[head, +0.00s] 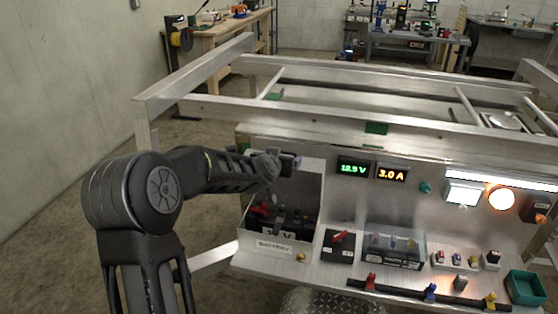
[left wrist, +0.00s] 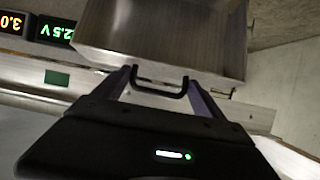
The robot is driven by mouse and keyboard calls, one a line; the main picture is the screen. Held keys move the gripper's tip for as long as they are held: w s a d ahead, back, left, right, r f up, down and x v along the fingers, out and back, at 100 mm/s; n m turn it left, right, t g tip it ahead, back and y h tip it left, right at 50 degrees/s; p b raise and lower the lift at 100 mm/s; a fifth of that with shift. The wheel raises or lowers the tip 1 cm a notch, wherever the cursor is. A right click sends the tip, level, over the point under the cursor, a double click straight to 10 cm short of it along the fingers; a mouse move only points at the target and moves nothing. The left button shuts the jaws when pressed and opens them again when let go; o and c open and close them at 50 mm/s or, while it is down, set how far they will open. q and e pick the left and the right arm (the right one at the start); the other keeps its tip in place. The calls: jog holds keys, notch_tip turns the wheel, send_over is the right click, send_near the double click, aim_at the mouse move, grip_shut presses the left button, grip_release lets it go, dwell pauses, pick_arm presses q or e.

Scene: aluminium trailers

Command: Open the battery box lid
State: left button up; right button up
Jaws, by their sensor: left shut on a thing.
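The battery box (head: 274,246) stands at the left end of the silver panel, with a BATTERY label on its front. Its metal lid (head: 306,190) is raised steeply at the back, and the dark battery (head: 290,217) with a red terminal shows inside. My left gripper (head: 287,165) is at the top of the raised lid. In the left wrist view the lid (left wrist: 160,38) fills the upper middle. My left gripper (left wrist: 160,86) is shut on the lid's black handle (left wrist: 172,94). My right gripper is not in view.
Voltage (head: 354,168) and current (head: 392,173) displays are right of the lid. A red switch (head: 340,245), a clear-covered fuse box (head: 394,247) and a green tray (head: 524,287) line the shelf. A trailer frame rail (head: 330,113) runs behind.

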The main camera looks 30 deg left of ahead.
pick_arm(q)
jog(key=shift+w+d+r, duration=0.2)
jog(key=shift+w+r, duration=0.05)
jog(key=shift+r, duration=0.05)
jog(key=o, duration=1.8)
jog(key=shift+s+f, duration=0.1)
jog(key=shift+f, duration=0.05)
jog(key=shift+s, duration=0.1)
jog(key=v, duration=0.7)
jog(key=shift+s+d, duration=0.15)
jog(key=shift+s, duration=0.1)
